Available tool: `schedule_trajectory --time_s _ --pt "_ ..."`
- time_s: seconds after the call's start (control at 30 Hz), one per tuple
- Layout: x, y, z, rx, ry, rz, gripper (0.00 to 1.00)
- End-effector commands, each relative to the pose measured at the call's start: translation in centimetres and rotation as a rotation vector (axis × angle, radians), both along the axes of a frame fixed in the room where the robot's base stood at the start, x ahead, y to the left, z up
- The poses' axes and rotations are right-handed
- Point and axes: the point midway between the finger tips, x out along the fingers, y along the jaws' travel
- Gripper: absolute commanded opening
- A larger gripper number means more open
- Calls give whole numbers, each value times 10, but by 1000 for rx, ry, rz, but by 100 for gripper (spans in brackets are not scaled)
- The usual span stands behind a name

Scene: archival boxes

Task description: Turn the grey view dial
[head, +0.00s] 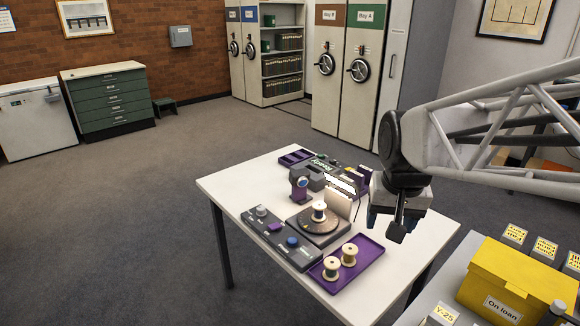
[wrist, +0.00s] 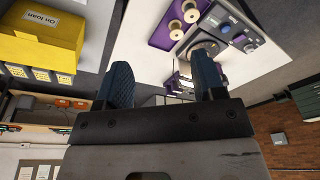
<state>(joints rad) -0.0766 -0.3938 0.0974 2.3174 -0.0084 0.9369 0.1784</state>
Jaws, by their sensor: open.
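The grey dial (head: 261,211) sits at the far left end of a dark control panel (head: 279,238) on the white table. A blue dial (head: 292,241) is at the panel's near end. In the wrist view the panel is at the upper right, with the blue dial (wrist: 224,28) and the grey dial (wrist: 250,47) on it. My gripper (head: 397,232) is in the air over the table's right side, well to the right of the panel. In the wrist view its two fingers (wrist: 163,80) are apart with nothing between them.
Beside the panel are a turntable (head: 322,232) bearing a spool, a small camera-like device (head: 299,183), and a purple tray (head: 371,248) with two spools. A yellow box (head: 481,285) stands on another surface at the lower right. The table's left corner (head: 232,187) is bare.

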Motion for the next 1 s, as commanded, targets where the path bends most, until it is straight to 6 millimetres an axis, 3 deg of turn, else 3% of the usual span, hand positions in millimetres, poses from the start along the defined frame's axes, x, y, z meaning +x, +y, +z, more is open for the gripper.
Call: schedule_trajectory --time_s 0.5,1.0 --pt "119 49 -6 18 45 -61 63" --pt "228 112 -38 29 86 -124 63"
